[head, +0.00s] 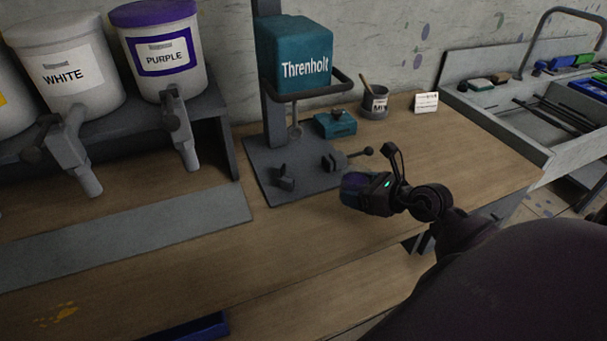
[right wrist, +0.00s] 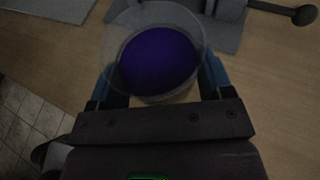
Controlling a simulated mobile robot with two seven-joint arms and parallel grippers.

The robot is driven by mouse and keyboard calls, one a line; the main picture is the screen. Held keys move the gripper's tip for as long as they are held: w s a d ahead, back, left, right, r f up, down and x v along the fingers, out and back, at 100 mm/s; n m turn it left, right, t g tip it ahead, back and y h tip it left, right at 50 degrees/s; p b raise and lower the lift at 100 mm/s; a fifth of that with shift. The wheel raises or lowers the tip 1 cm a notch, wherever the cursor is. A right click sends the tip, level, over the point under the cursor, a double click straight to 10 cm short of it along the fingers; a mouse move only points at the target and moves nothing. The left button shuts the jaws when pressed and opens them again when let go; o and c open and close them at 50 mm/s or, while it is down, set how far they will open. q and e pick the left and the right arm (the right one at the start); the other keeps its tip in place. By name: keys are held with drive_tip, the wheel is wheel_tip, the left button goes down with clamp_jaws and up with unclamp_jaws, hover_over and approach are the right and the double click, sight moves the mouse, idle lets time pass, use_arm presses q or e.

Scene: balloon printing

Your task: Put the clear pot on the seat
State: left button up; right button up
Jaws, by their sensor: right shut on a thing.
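My right gripper (head: 358,190) is shut on the clear pot (right wrist: 155,28). In the right wrist view, its two blue fingers (right wrist: 155,82) flank the round see-through pot, which has purple paint inside. In the head view the pot (head: 354,180) is mostly hidden by the gripper, just right of and in front of the teal Threnholt machine (head: 296,50). The left gripper is not in view.
White (head: 70,75) and purple (head: 160,50) paint tubs with taps stand on a dark shelf at left. A teal block (head: 335,124), a mixing cup (head: 375,105) and a small card (head: 426,103) stand behind.

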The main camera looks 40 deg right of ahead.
drive_tip(key=shift+w+r, duration=0.25)
drive_tip(key=w+a, duration=0.1)
drive_tip(key=w, duration=0.4)
drive_tip(key=w+a, duration=0.2)
drive_tip(key=w, duration=0.4)
drive_tip(key=w+a, duration=0.1)
drive_tip(key=w, duration=0.5)
drive_tip(key=shift+w+a, duration=0.15)
drive_tip(key=shift+f, duration=0.25)
drive_tip(key=shift+f, duration=0.1)
drive_tip(key=shift+f, duration=0.35)
drive_tip(key=shift+f, duration=0.25)
drive_tip(key=o, duration=1.1)
